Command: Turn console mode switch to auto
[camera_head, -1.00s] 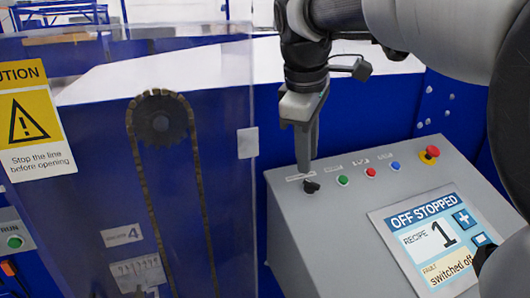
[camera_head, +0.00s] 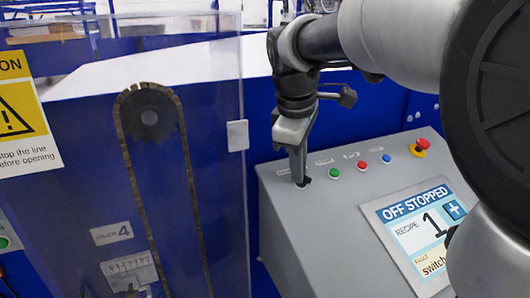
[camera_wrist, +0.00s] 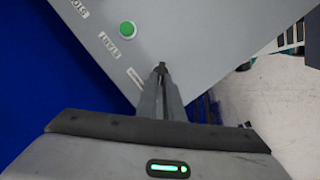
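The black mode switch (camera_head: 306,181) is at the left end of the row of controls on the grey console (camera_head: 330,235). It is mostly hidden by my gripper (camera_head: 299,181), which points down at it with the fingertips at the switch. In the wrist view my gripper's fingers (camera_wrist: 161,72) are close together, and a small dark part of the switch (camera_wrist: 161,65) shows at their tips. I cannot tell whether they grip it. The console screen (camera_head: 415,222) reads "OFF STOPPED", with recipe 1 and a fault line starting "switch".
A green button (camera_head: 334,173), a red button (camera_head: 362,165), a blue button (camera_head: 386,158) and a red emergency stop (camera_head: 420,147) sit right of the switch. A clear guard panel (camera_head: 205,110) over a chain drive stands left of the console.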

